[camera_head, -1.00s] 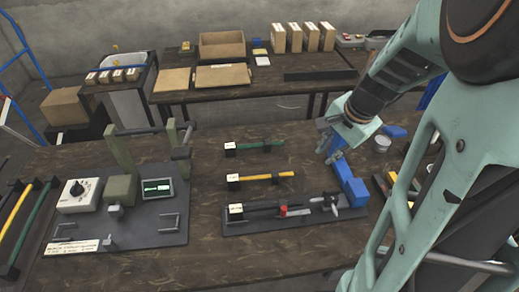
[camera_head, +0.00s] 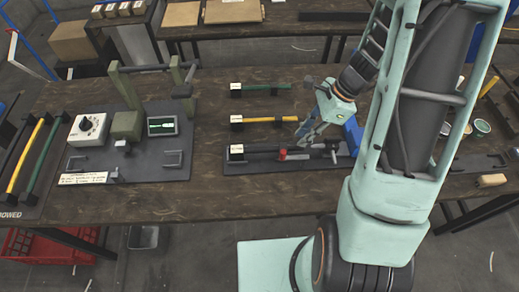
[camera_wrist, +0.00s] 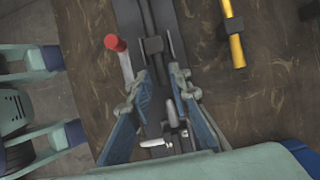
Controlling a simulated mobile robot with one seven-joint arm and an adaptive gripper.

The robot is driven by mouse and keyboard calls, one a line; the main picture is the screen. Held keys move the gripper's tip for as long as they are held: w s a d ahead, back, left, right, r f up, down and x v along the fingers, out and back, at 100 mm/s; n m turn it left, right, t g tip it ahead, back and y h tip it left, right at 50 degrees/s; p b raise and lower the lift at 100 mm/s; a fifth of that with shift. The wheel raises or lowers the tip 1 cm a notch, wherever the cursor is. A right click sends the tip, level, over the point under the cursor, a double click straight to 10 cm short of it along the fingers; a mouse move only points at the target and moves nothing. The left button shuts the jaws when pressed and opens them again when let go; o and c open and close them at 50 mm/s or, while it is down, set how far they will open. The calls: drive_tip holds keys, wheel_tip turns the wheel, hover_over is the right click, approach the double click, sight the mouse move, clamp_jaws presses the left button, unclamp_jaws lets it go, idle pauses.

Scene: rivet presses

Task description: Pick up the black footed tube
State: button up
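The black tube (camera_head: 262,150), with a white block at its left end, lies along the dark base plate (camera_head: 255,168) with the red-handled clamp (camera_head: 283,154). In the wrist view, the black tube (camera_wrist: 149,14) runs down from the top edge into a dark block, and the red knob (camera_wrist: 115,43) is on its left. My gripper (camera_head: 308,132) is over the right part of this plate. In the wrist view, my gripper (camera_wrist: 162,78) is open and empty, with its blue-padded fingers apart on either side of the fixture. The tube's right end is unclear.
A green tube (camera_head: 262,87) and a yellow tube (camera_head: 270,120) lie behind on the table. A press fixture (camera_head: 128,148) with a dial box (camera_head: 88,130) stands at left. The front of the table (camera_head: 200,200) is clear.

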sight(295, 146)
drive_tip(key=shift+d+x, duration=0.1)
drive_tip(key=shift+x, duration=1.35)
drive_tip(key=shift+d+x, duration=0.15)
drive_tip(key=shift+x, duration=1.3)
clamp_jaws()
